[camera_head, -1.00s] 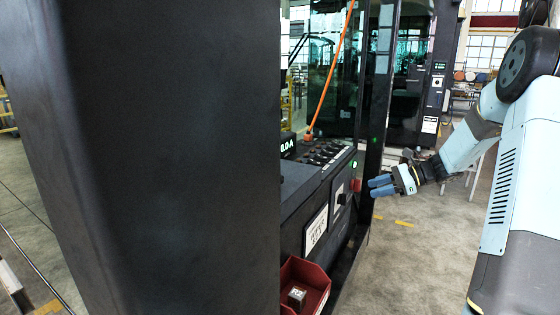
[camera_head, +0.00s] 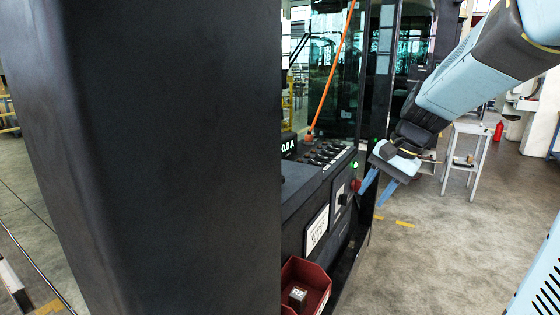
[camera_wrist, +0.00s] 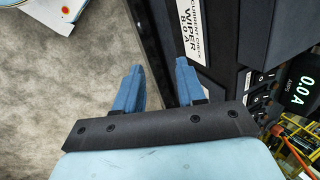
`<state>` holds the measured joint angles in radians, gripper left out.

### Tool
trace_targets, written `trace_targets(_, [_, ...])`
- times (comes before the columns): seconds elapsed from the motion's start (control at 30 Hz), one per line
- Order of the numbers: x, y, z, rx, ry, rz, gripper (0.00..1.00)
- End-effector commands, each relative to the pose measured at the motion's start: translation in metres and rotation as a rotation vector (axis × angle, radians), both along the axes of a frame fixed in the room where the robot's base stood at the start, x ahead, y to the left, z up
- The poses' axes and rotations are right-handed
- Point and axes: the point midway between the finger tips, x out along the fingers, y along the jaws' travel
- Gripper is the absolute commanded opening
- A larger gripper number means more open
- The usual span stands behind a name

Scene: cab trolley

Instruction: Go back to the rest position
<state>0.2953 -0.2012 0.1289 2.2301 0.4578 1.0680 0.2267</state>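My gripper (camera_head: 375,196) hangs in front of the right side of the dark console (camera_head: 318,190), its blue fingers pointing down and slightly left. In the wrist view its two fingers (camera_wrist: 160,76) stand apart with nothing between them, so it is open and empty. The fingers are close to the console's front panel, near the red button (camera_head: 355,185); I cannot tell whether they touch it. My arm comes in from the upper right.
A large dark pillar (camera_head: 170,150) fills the left. A red bin (camera_head: 312,278) holding a small block (camera_head: 297,296) is fixed low on the console. An orange rod (camera_head: 333,70) rises behind the switches. A white stool (camera_head: 466,150) stands at the right. The floor (camera_head: 430,255) between is clear.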

Motion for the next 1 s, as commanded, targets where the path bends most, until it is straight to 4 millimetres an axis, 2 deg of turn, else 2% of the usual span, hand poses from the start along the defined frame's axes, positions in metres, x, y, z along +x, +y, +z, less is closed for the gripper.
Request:
trace_targets(0.03, [-0.012, 0.002, 0.005, -0.038, -0.032, 0.034, 0.39])
trace_targets(0.2, [-0.049, 0.002, 0.015, -0.159, -0.123, 0.144, 0.39])
trace_targets(0.6, [-0.126, -0.010, 0.028, -0.420, -0.343, 0.393, 0.39])
trace_targets(0.8, [-0.147, -0.017, 0.028, -0.502, -0.416, 0.471, 0.39])
trace_targets(1.0, [-0.153, -0.019, 0.028, -0.527, -0.437, 0.496, 0.39])
